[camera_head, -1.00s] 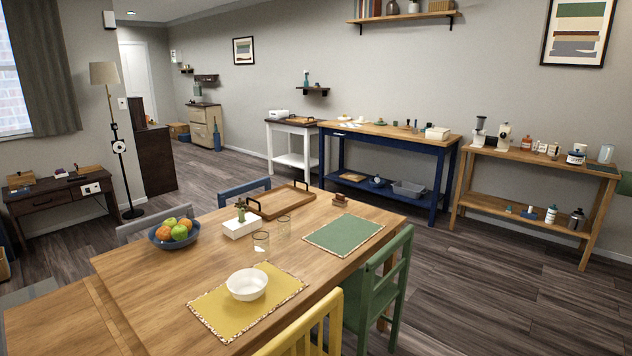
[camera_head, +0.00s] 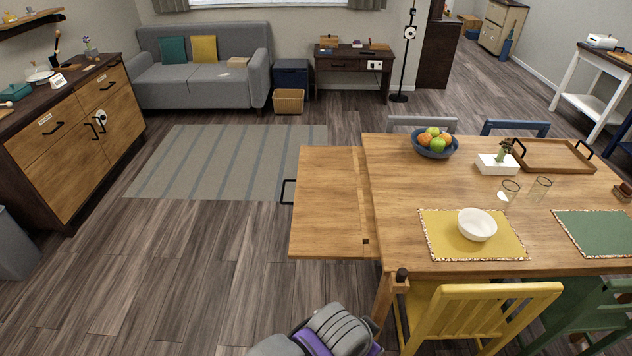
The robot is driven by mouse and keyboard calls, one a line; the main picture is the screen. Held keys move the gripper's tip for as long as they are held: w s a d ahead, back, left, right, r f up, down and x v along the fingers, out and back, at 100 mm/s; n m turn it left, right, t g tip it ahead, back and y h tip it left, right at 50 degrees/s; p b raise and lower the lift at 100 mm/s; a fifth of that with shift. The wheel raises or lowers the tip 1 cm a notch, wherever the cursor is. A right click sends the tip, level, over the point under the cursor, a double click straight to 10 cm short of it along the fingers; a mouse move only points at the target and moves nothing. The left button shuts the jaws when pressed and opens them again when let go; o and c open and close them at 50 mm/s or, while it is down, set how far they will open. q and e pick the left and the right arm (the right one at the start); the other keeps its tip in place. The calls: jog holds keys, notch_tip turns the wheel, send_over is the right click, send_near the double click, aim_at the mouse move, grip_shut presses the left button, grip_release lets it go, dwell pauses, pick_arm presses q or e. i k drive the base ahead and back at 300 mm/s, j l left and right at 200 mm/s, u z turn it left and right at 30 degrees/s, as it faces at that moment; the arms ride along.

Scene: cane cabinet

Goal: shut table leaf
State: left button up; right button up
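The wooden dining table (camera_head: 400,200) stands at the right, and its table leaf (camera_head: 325,205) sticks out from its left end. The leaf looks roughly flat, with a narrow slatted strip between it and the main top. A black bar handle (camera_head: 287,191) is on the leaf's outer left edge. A small dark piece (camera_head: 366,241) sits near the joint at the front. A grey and purple part of my arm shows at the bottom centre, in front of the leaf and apart from it. No gripper fingers are in view.
A fruit bowl (camera_head: 435,145), a white bowl (camera_head: 477,224), glasses and a tray (camera_head: 553,155) stand on the main top. A yellow chair (camera_head: 475,312) is at the front. Floor left of the leaf is clear, with a striped rug (camera_head: 225,160) and a cabinet (camera_head: 75,130) beyond.

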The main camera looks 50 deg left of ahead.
aim_at(333, 216)
jog(key=k+j+u, duration=0.45)
jog(key=j+u, duration=0.2)
jog(key=j, duration=0.2)
jog(key=k+j+u, duration=0.2)
jog(key=j, duration=0.15)
jog(key=j+u, duration=0.2)
jog(key=j, duration=0.15)
jog(key=i+j+z, duration=0.55)
jog(key=i+j, duration=0.3)
jog(key=j, duration=0.1)
